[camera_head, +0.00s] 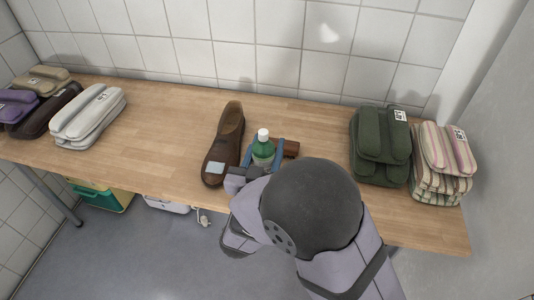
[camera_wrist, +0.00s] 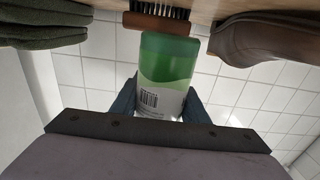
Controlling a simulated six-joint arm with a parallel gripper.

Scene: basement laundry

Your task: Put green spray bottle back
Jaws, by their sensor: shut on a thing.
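The green spray bottle (camera_head: 263,150) has a white cap and stands about upright at the middle of the wooden table, between a brown shoe and a brush. In the wrist view, which looks upside down, the bottle (camera_wrist: 168,75) shows its green body and a white label with a barcode. My gripper (camera_head: 263,157) is shut on the bottle, with one blue finger on each side; it also shows in the wrist view (camera_wrist: 160,105). I cannot tell whether the bottle's base touches the table.
The brown shoe (camera_head: 225,142) lies close left of the bottle, the wooden brush (camera_head: 290,148) close right. Dark green folded cloths (camera_head: 368,145) and striped ones (camera_head: 445,160) are at the right. White (camera_head: 88,115) and other bundles lie at the left. The table (camera_head: 165,130) is clear left of the shoe.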

